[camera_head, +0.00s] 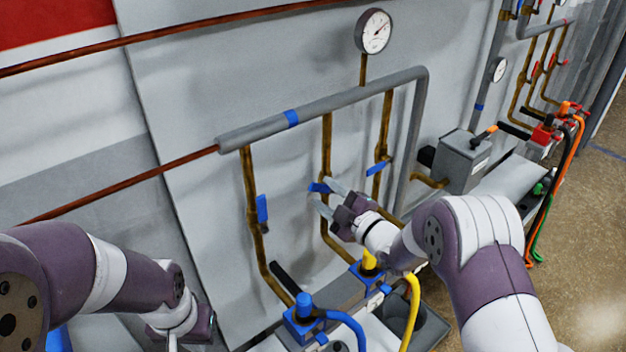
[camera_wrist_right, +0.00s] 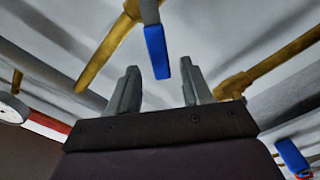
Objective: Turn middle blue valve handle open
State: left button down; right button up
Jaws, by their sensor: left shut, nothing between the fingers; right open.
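The middle blue valve handle (camera_head: 318,187) sits on the middle brass pipe and lies roughly crosswise to it. My right gripper (camera_head: 326,194) is open with its fingertips close to this handle. In the right wrist view, a blue handle (camera_wrist_right: 157,52) shows in the gap between the two grey fingers of the right gripper (camera_wrist_right: 160,85). I cannot tell whether they touch. The left blue handle (camera_head: 262,209) points along its pipe. The right blue handle (camera_head: 378,168) is tilted across its pipe. My left gripper (camera_head: 190,328) is low at the left, shut, away from the valves and partly hidden.
A grey header pipe (camera_head: 345,105) with a round gauge (camera_head: 374,31) above runs over the three brass pipes. Blue (camera_head: 345,322) and yellow (camera_head: 412,300) hoses stand below. A grey box (camera_head: 461,161) is at the right. The wall panel lies close behind the pipes.

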aim_at(319, 189)
jog(key=p+x, duration=0.1)
jog(key=x, duration=0.4)
jog(key=shift+w+d+f, duration=0.1)
jog(key=shift+w+f, duration=0.1)
jog(key=shift+w, duration=0.05)
jog(key=shift+w+a+r, duration=0.1)
jog(key=shift+w+a, duration=0.05)
jog(key=shift+a, duration=0.1)
jog(key=shift+c, duration=0.3)
grip_shut()
jog(key=shift+w+d+r+m+b, duration=0.2)
jog(key=shift+d+r+m, duration=0.05)
jog(key=shift+m, duration=0.5)
jog(key=shift+w+d+r+m+b, duration=0.2)
jog(key=shift+r+m, duration=0.1)
jog(key=shift+m, duration=0.45)
jog(key=shift+o, duration=0.3)
grip_release()
